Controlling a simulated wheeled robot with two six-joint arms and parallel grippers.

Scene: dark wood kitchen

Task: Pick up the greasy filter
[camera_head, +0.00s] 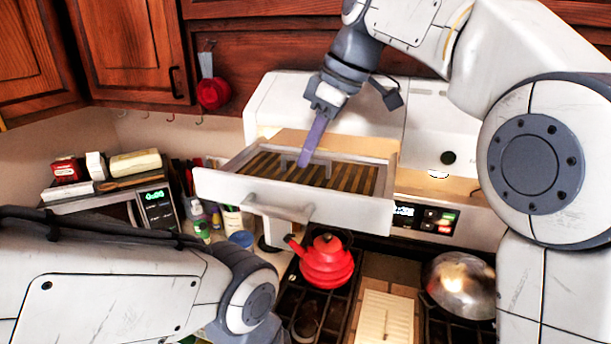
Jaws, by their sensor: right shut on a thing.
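The greasy filter (262,164) is a brown and dark striped panel. It lies inside the pulled-out white hood drawer (290,204), within its pale rim. My right gripper (304,160) comes down from above with its bluish fingers together, shut at a small grey handle on the filter near the drawer's middle. The fingers hide part of the handle. The filter looks level with the drawer frame; I cannot tell whether it is raised at all. My left arm crosses the lower left, and its gripper is not visible.
Below the drawer, a red kettle (326,264) and a metal dome lid (463,285) stand on the stove. A pale board (386,318) lies between them. Wooden cabinets (130,50) hang above.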

